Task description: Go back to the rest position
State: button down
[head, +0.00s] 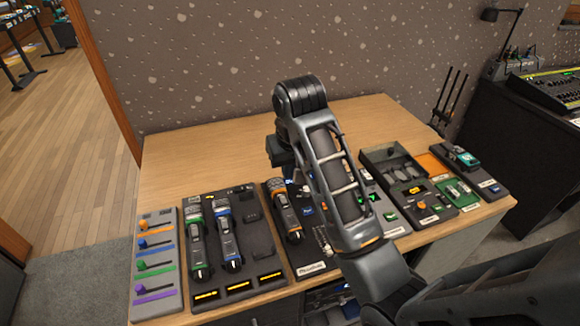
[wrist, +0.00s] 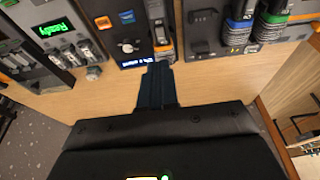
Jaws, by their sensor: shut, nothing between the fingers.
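My gripper (wrist: 158,70) is shut and empty in the wrist view, its dark fingers held together. The fingertips overlap the edge of the panel with the orange-banded microphone in that view; I cannot tell whether they touch it. In the head view the gripper (head: 280,152) is mostly hidden behind my arm, above the table. The fader board (head: 172,272) lies at the table's left end, with orange, blue, green and purple sliders. The orange slider knob (head: 143,226) and the others sit near the left of their tracks.
The wooden table (head: 200,150) stands against a speckled wall. Green and blue microphones (head: 228,240) lie on a dark tray, and an orange-banded microphone (head: 286,210) lies on the panel beside it. Trays (head: 400,165) and small devices fill the right side. The table's back strip is clear.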

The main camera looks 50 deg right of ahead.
jog(key=shift+s+a+r, duration=0.2)
jog(key=shift+s+r, duration=0.1)
jog(key=shift+r, duration=0.35)
jog(key=s+a+f+n+t, duration=0.4)
jog(key=s+a+f+t, duration=0.2)
jog(key=s+a+f, duration=0.55)
jog(key=s+a+r+n+t+y, duration=0.1)
jog(key=s+a+r+t, duration=0.2)
jog(key=s+r, duration=0.4)
jog(key=s+a+r+n+t, duration=0.1)
jog(key=s+a+r+t, duration=0.2)
jog(key=s+r, duration=0.4)
jog(key=s+a, duration=0.1)
jog(key=s, duration=0.4)
jog(key=shift+a+r+n+y+b, duration=0.2)
jog(key=shift+a+n+y+b, duration=0.2)
